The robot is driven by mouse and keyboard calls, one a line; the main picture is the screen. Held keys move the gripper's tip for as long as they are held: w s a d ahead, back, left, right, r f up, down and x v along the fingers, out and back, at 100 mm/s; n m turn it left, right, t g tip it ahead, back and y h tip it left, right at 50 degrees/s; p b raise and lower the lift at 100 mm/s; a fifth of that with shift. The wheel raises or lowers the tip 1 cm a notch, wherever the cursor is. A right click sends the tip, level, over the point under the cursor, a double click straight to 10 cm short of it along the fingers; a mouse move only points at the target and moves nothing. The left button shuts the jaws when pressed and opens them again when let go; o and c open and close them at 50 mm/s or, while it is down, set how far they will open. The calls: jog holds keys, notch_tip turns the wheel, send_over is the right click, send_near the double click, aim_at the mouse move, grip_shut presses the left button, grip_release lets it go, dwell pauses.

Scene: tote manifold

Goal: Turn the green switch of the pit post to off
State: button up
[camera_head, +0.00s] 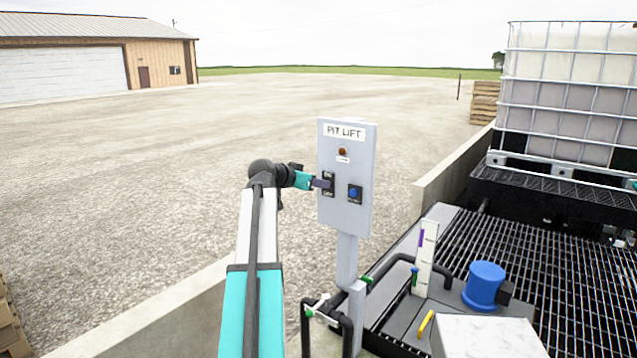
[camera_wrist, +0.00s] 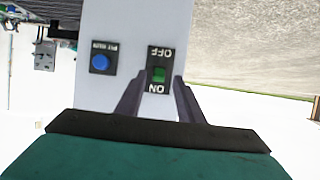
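The pit post is a grey box (camera_head: 345,215) labelled PIT LIFT on a grey pole. Its black switch plate (camera_head: 328,190) is partly hidden by my gripper (camera_head: 316,183) in the head view. In the wrist view, which is upside down, the green switch (camera_wrist: 159,75) sits nearer the ON label than the OFF label. My gripper (camera_wrist: 158,83) is open and empty, with one dark finger on each side of the switch's lower part in that view. I cannot tell whether the fingers touch the plate.
A blue button (camera_head: 353,193) sits right of the switch and a red lamp (camera_head: 342,152) above it. A low concrete wall (camera_head: 150,322), black pipes (camera_head: 345,322) and a blue-capped fitting (camera_head: 484,285) stand nearby. Gravel behind the post is open.

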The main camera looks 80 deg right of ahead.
jog(key=shift+s+d+f, duration=0.2)
jog(key=shift+s+d, duration=0.05)
jog(key=shift+d, duration=0.15)
